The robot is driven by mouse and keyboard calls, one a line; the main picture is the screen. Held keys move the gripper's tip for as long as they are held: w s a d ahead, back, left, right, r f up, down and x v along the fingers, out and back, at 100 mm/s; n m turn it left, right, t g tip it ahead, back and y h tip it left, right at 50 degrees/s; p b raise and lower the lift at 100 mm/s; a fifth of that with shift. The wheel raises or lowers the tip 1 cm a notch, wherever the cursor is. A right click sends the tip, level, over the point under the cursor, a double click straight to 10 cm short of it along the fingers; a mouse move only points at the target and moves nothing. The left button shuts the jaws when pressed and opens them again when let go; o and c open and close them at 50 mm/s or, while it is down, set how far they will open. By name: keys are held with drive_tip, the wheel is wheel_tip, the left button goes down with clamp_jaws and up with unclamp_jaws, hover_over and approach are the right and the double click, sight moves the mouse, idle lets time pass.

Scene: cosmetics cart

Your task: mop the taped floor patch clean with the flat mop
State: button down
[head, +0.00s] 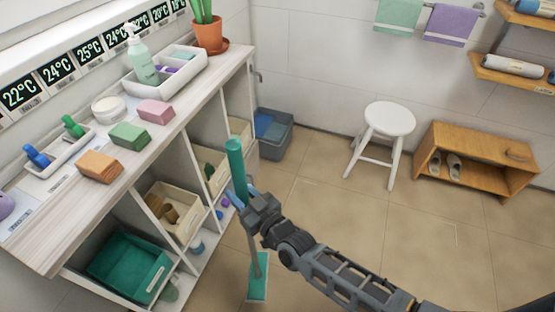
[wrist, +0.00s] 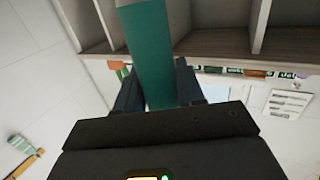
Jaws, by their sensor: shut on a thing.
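The flat mop has a thick teal grip (head: 236,165), a thin grey pole and a flat teal head (head: 257,287) low on the tiled floor beside the shelf unit. The mop stands nearly upright. My gripper (head: 240,197) is shut around the lower part of the teal grip. In the wrist view, the teal grip (wrist: 150,55) runs between the two dark fingers. My gripper and arm hide part of the pole. I cannot make out a clear taped patch; only faint pale marks show on the beige floor (head: 400,240).
A white shelf unit (head: 225,85) with bins and cosmetics stands close on the left. A grey bucket (head: 275,135) with something blue sits by the wall. A white stool (head: 390,120) and a wooden shoe bench (head: 480,150) stand at the right. The floor between is open.

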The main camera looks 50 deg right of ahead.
drive_tip(key=w+d+f+m+g+h+b, duration=0.15)
drive_tip(key=d+m+h+b, duration=0.3)
drive_tip(key=d, duration=1.25)
drive_tip(key=shift+n+h, duration=0.35)
drive_tip(key=shift+n, duration=0.1)
drive_tip(key=f+b, duration=0.1)
drive_tip(key=b, duration=0.1)
drive_tip(key=f+b, duration=0.1)
drive_tip(key=f, duration=0.1)
drive_tip(key=f+b, duration=0.1)
drive_tip(key=b, duration=0.1)
drive_tip(key=shift+w+d+f+b, duration=0.1)
drive_tip(key=shift+w+f+b, duration=0.1)
drive_tip(key=shift+w+b, duration=0.15)
drive_tip(key=shift+r, duration=0.1)
